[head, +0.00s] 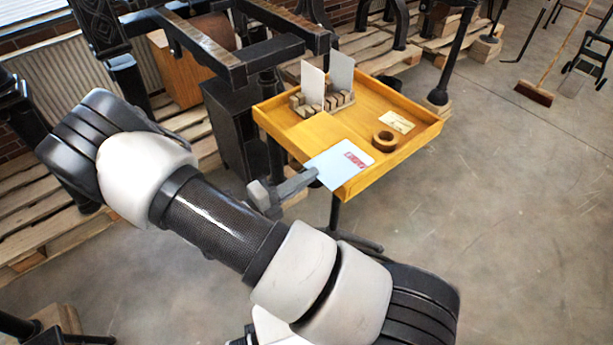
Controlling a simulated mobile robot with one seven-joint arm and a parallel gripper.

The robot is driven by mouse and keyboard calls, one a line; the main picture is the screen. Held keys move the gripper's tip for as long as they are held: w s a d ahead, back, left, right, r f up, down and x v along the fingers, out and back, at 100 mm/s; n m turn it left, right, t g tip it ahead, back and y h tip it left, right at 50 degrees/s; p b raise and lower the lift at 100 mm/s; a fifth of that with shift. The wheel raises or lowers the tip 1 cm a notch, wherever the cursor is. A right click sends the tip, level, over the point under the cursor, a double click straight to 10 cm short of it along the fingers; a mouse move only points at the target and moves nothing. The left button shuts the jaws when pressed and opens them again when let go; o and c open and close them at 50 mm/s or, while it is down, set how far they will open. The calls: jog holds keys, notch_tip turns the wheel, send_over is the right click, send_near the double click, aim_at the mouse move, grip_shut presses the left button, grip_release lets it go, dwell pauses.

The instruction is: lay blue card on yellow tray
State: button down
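A light blue card (338,163) with a red printed mark is at the front left edge of the wooden table. My gripper (311,178) is at the card's left corner and appears shut on it, with the card reaching over the table rim. I cannot tell whether the card touches what is below. A flat yellow piece (312,133), which looks like the yellow tray, lies just behind the card and is partly hidden by it.
The raised-rim table (405,150) also holds a slotted wooden rack (336,104) with a white card (312,83) and a grey card (341,70) upright, a brown ring (385,141) and a cream card (397,121). A black press (240,65) stands at left.

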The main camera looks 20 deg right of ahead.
jog(key=c, duration=1.8)
grip_release()
jog(key=shift+c, duration=0.2)
jog(key=shift+f, duration=0.15)
jog(key=shift+a, duration=0.15)
jog(key=shift+p+v, duration=0.55)
jog(key=shift+v, duration=1.6)
jog(key=shift+s+a+r+p, duration=0.25)
jog(key=shift+a+r+p, duration=0.25)
jog(key=shift+a, duration=0.15)
jog(key=shift+s+a+r+p, duration=0.25)
jog(key=shift+a+r+p, duration=0.15)
jog(key=shift+a+r, duration=0.2)
jog(key=shift+s+a+r+p, duration=0.2)
jog(key=shift+a+r+p, duration=0.25)
jog(key=shift+a, duration=0.2)
